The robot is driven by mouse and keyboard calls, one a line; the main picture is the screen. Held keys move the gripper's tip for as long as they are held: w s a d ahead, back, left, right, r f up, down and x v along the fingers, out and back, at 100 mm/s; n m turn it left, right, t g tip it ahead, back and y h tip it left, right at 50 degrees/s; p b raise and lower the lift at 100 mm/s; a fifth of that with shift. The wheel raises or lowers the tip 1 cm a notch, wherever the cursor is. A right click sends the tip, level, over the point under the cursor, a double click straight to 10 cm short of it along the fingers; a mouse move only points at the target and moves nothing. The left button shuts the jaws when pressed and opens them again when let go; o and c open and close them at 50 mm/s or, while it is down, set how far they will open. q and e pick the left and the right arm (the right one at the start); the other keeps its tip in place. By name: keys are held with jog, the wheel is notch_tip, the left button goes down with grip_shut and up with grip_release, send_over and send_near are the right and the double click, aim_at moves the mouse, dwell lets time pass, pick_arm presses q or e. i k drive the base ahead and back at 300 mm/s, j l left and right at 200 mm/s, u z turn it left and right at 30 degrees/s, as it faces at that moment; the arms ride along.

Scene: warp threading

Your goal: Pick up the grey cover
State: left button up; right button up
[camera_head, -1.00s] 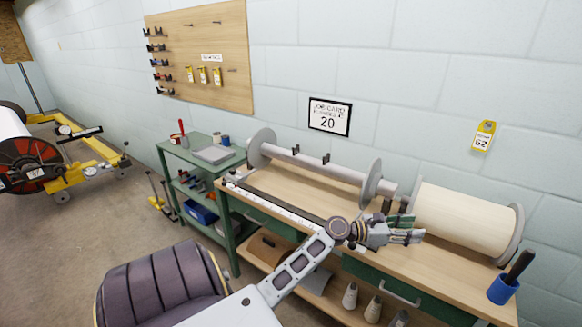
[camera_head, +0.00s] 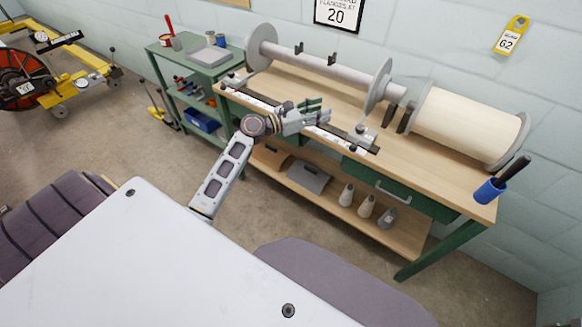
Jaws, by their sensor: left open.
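A flat grey piece (camera_head: 310,178), which looks like the grey cover, lies on the lower shelf of the wooden bench. A brown piece (camera_head: 270,155) lies on its left and a white cone (camera_head: 347,195) stands to its right. My left gripper (camera_head: 321,112) is open and looks empty. It is in front of the bench's front edge, above and apart from the grey piece, with its fingers pointing right. My right gripper is out of view.
The bench top (camera_head: 440,160) carries an empty flanged roller (camera_head: 325,66), a wound cream roll (camera_head: 468,122) and a blue cup (camera_head: 490,190). A long rail (camera_head: 300,117) runs along the front edge. A green cart (camera_head: 190,75) with a grey tray (camera_head: 207,57) stands left.

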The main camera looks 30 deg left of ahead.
aim_at(304, 173)
jog(key=u, duration=0.8)
